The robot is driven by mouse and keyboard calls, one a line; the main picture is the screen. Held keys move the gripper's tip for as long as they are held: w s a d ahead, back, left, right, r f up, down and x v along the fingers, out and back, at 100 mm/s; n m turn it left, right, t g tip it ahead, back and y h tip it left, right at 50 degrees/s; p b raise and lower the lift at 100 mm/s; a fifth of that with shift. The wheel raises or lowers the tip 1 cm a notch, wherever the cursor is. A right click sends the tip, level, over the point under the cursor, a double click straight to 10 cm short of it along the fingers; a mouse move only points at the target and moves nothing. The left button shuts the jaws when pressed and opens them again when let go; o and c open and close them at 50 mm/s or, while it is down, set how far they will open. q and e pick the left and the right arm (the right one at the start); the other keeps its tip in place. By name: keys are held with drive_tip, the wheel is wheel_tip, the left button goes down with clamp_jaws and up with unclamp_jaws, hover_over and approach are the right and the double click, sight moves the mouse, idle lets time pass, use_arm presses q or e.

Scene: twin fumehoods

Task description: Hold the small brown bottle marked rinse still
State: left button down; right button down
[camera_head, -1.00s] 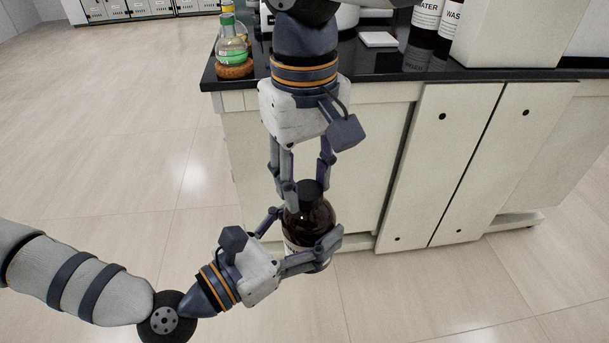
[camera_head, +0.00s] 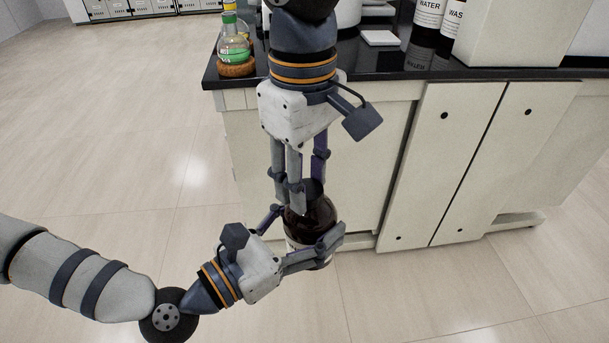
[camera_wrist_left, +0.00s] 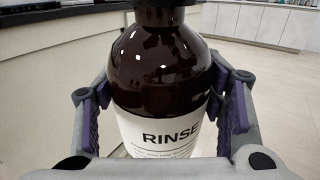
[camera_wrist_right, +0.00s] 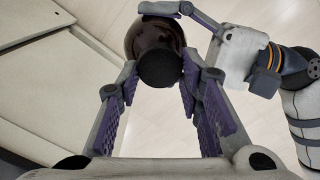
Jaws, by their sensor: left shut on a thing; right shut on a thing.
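The small brown bottle (camera_head: 318,214) stands upright, held above the floor in front of the cabinet. Its white label reads RINSE in the left wrist view (camera_wrist_left: 165,75). My left gripper (camera_head: 304,232) comes in from the left and is shut around the bottle's body, one finger on each side. My right gripper (camera_head: 307,188) points down from above and is shut on the bottle's black cap (camera_wrist_right: 160,68), which shows between its finger pads in the right wrist view. In the head view its fingers partly hide the cap. The bottle's underside is hidden.
A black-topped bench (camera_head: 222,78) with white cabinet doors (camera_head: 440,165) stands just behind the bottle. On it are a flask with green liquid (camera_head: 235,50), a white pad (camera_head: 379,38) and bottles marked WATER (camera_head: 428,14) and WAS. Open floor (camera_head: 110,160) lies to the left.

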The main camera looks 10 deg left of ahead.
drive_tip(key=shift+s+a+r, duration=0.1)
drive_tip(key=shift+s+r, duration=0.05)
drive_tip(key=shift+r, duration=0.9)
